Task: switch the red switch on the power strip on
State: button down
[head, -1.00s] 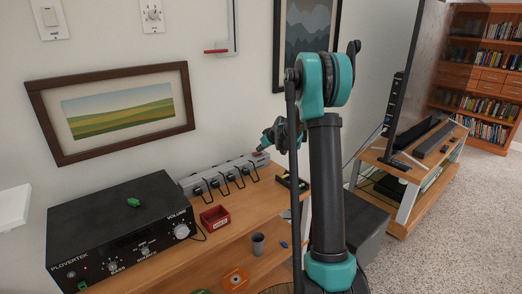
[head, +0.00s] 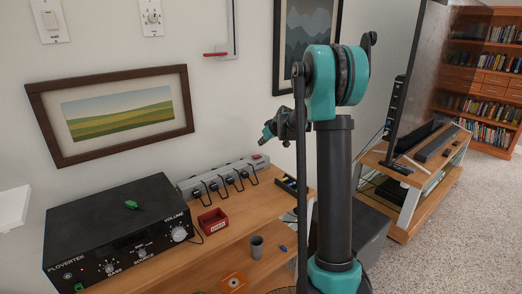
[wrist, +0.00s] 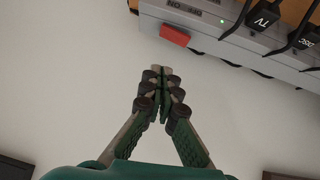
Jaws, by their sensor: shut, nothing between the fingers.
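The grey power strip (head: 213,177) lies along the back of the wooden desk against the wall, with several black plugs in it. Its red switch (head: 257,156) is at the far right end. In the wrist view the red switch (wrist: 174,35) stands out at the strip's end beside "OFF" and "ON" lettering, and a small green light (wrist: 222,21) shows on the strip (wrist: 215,38). My gripper (head: 263,142) is just above the switch end in the head view. In the wrist view my gripper (wrist: 161,73) is shut and empty, its fingertips apart from the switch.
A black amplifier (head: 115,235) with a green piece on top fills the desk's left. A red box (head: 212,221), a grey cup (head: 257,246) and a black tray (head: 286,186) are on the desk. A framed picture (head: 110,115) hangs above.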

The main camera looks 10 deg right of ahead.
jog(key=d+v, duration=0.1)
jog(key=v, duration=0.6)
jog(key=shift+w+r, duration=0.15)
jog(key=shift+d, duration=0.15)
